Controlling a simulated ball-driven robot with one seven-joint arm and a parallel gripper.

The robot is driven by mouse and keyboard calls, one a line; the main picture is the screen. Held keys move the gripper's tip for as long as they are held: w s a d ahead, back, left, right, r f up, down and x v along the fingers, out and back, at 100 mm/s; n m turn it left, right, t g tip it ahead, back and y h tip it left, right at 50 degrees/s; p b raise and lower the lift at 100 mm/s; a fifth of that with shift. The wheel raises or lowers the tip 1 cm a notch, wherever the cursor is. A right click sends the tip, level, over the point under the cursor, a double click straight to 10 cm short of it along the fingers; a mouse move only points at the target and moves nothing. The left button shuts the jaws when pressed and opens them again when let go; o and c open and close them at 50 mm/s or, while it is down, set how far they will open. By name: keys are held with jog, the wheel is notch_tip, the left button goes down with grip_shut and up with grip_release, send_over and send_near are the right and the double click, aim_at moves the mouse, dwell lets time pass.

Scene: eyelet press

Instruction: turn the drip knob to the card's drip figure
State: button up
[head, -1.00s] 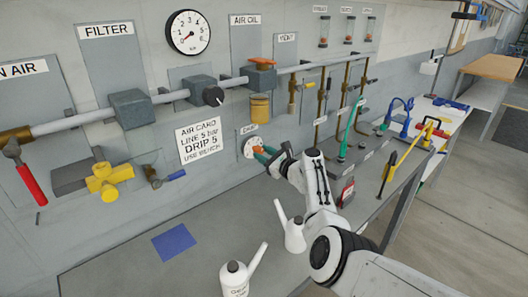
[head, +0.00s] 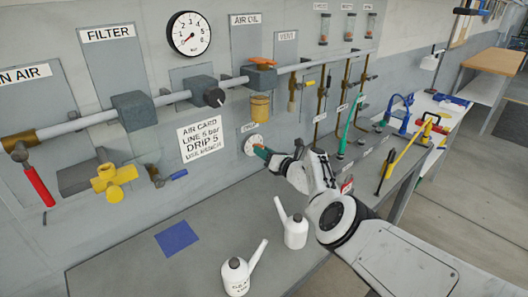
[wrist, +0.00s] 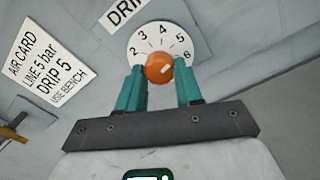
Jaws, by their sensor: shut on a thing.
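The drip knob (wrist: 159,67) is a round orange knob in front of a white dial (wrist: 185,40) with figures 2 to 6 visible in the wrist view. A small pale mark shows right of the middle of its face; which figure it points at is not clear. My gripper (wrist: 160,80) has its teal fingers on either side of the knob, shut on it. In the head view my gripper (head: 263,153) reaches the dial (head: 252,141) low on the wall panel and hides most of the knob. The card (head: 202,138) reads LINE 5 bar, DRIP 5, USE BENCH.
Above the dial hang a brass bowl (head: 260,106) and an orange lever (head: 261,61) on the pipe. Two white oil cans (head: 236,278) stand on the bench below my arm. A blue pad (head: 177,238) lies left of them; the bench around it is clear.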

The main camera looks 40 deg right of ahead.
jog(key=shift+s+a+f+m, duration=0.1)
jog(key=shift+f+m, duration=0.2)
jog(key=shift+m, duration=0.1)
jog(key=o, duration=1)
jog(key=shift+r, duration=0.15)
jog(key=shift+o, duration=0.2)
jog(key=s, duration=1)
jog(key=shift+s+d, duration=0.3)
jog(key=shift+d, duration=0.1)
jog(key=shift+s, duration=0.1)
